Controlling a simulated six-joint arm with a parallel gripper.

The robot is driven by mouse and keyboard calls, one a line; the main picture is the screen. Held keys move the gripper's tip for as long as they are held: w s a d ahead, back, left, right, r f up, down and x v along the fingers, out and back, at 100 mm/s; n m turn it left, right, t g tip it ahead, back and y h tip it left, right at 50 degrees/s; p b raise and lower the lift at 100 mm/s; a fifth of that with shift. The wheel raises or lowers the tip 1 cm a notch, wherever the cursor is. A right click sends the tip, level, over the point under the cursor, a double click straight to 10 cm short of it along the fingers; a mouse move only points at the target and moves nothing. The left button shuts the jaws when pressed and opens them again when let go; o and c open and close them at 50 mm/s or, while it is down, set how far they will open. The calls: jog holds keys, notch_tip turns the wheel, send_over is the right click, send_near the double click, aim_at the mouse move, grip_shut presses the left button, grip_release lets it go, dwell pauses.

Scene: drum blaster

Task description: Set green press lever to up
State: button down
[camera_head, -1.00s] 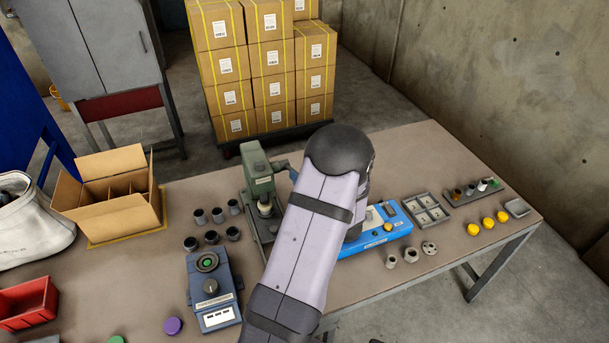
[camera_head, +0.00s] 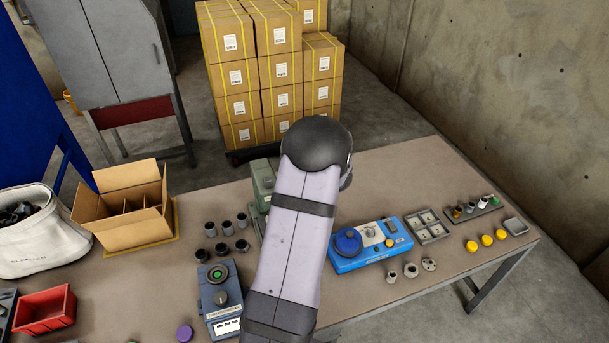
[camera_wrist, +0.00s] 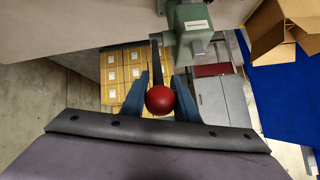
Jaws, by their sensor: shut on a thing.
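The green press (camera_head: 263,178) stands on the workbench, mostly hidden behind my arm in the head view. In the wrist view, the press (camera_wrist: 193,30) is at the top, with its dark lever (camera_wrist: 156,65) ending in a red ball knob (camera_wrist: 160,99). My gripper (camera_wrist: 160,88) has its blue fingers on either side of the knob and is shut on it. In the head view my arm hides the gripper, lever and knob. The lever's exact angle cannot be told from these views.
A blue device (camera_head: 368,243) lies right of my arm. A blue-grey box with a dial (camera_head: 220,298) and several dark cups (camera_head: 222,249) are to the left. An open carton (camera_head: 128,219) stands further left. Clear bench lies behind the blue device.

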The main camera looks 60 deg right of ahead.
jog(key=shift+d+r, duration=0.1)
jog(key=shift+r, duration=0.05)
jog(key=c, duration=1.4)
grip_release()
jog(key=shift+b+v, duration=0.5)
jog(key=shift+v, duration=3.1)
